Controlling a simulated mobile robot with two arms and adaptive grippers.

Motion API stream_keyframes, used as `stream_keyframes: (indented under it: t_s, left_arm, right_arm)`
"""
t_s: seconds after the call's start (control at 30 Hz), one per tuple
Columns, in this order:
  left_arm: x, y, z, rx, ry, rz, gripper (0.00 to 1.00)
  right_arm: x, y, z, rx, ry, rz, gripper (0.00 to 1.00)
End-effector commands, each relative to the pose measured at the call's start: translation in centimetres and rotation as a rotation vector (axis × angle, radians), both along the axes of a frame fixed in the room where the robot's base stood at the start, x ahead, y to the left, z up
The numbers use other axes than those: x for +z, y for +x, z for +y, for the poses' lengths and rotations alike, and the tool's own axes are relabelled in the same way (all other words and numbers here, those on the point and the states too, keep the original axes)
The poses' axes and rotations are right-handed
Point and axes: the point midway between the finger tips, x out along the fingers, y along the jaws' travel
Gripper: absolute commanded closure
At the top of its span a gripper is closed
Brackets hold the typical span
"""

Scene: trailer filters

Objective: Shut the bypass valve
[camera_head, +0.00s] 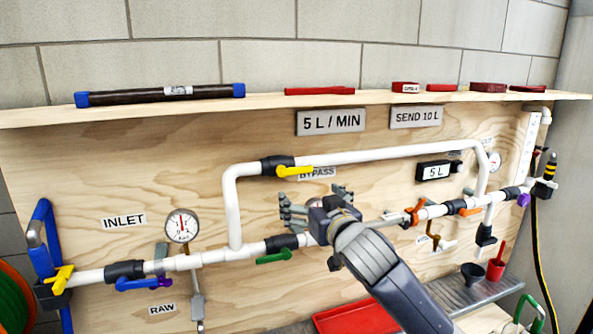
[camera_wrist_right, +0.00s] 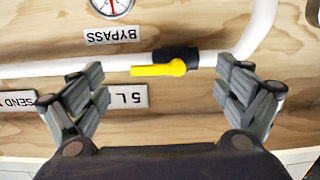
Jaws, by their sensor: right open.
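The bypass valve (camera_head: 274,165) has a black body on the upper white pipe loop. Its yellow handle (camera_head: 294,171) points right, lying along the pipe just left of the BYPASS label (camera_head: 317,173). In the right wrist view, which is upside down, the yellow handle (camera_wrist_right: 158,70) lies along the pipe from the black body (camera_wrist_right: 177,56). My right gripper (camera_head: 315,204) is open and empty, below and slightly right of the handle in the head view. In the wrist view its fingers (camera_wrist_right: 160,82) stand wide on either side of the handle, apparently not touching it. My left gripper is not in view.
The lower pipe carries a green-handled valve (camera_head: 275,257), an orange-handled valve (camera_head: 470,211) and a gauge (camera_head: 182,225). A wooden shelf (camera_head: 260,108) with a dark tube (camera_head: 160,95) runs above. A red tray (camera_head: 355,318) lies below.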

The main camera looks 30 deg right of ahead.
Motion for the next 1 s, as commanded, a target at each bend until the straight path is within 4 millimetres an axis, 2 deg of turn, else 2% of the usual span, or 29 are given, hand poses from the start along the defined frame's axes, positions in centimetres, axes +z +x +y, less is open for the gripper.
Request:
stream_keyframes:
  t_s: [0.03,0.07,0.2,0.37,0.7,1.0]
  left_arm:
    - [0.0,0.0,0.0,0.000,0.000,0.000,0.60]
    - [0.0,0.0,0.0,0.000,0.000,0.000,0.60]
    - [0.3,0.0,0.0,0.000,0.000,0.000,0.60]
    - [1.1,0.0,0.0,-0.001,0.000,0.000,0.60]
    - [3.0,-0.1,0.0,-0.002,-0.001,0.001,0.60]
    - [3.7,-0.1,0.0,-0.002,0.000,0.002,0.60]
  right_arm:
    - [1.5,0.1,-0.4,-0.003,0.001,-0.030,0.07]
    - [2.0,0.2,-0.6,-0.004,0.003,-0.042,0.07]
    - [3.1,0.7,-1.0,-0.006,0.008,-0.062,0.07]
    - [3.2,2.7,-1.4,-0.007,0.008,-0.061,0.07]
    - [3.1,8.2,-2.7,-0.006,0.007,-0.058,0.07]
    - [2.9,10.5,-3.3,-0.006,0.005,-0.059,0.07]
